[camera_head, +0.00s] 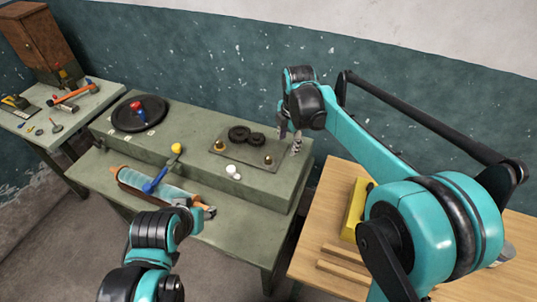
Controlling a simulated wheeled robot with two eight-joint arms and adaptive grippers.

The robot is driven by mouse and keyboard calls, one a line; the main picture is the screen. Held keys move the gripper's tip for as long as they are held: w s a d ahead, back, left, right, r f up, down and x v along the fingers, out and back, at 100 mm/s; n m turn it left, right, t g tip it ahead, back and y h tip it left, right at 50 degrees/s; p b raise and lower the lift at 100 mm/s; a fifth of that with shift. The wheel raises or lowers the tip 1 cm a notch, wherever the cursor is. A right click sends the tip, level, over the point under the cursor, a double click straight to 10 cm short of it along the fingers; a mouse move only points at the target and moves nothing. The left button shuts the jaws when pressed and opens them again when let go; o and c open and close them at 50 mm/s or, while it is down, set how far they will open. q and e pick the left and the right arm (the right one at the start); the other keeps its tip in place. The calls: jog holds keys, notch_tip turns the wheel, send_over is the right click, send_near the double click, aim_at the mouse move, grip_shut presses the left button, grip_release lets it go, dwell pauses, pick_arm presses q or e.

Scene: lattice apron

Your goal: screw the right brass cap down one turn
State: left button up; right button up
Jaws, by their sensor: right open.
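The right brass cap (268,159) is a small round knob near the right end of a dark flat plate (240,157) on the raised green bench top. A second brass cap (219,145) sits near the plate's left end. My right gripper (289,142) is open, pointing down, a little right of and beyond the right cap. It looks empty and apart from the cap. My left gripper (203,212) is low at the front of the bench, beside the right end of a pale blue roller-like object (143,183). Its jaws are too small to read.
Two black rings (239,134) lie at the plate's back edge. A black round tray (140,116) stands at far left. A wooden table (310,262) with a yellow object is at right.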

aim_at(268, 157)
jog(key=w+a+f+n, duration=0.2)
jog(key=w+a+f+n+g, duration=0.1)
jog(key=w+a+f+n, duration=0.1)
jog(key=n, duration=0.1)
jog(key=w+a+f+n, duration=0.2)
jog(key=n, duration=0.1)
jog(key=shift+w+f+g+p, duration=0.1)
jog(key=shift+f+g+p, duration=0.15)
jog(key=shift+g+p, duration=0.15)
jog(key=shift+a+f+n, duration=0.1)
jog(key=shift+f+n, duration=0.25)
jog(key=shift+n, duration=0.05)
notch_tip(268, 157, down, 7)
jog(key=shift+f+b, duration=0.2)
jog(key=shift+b, duration=0.95)
grip_shut()
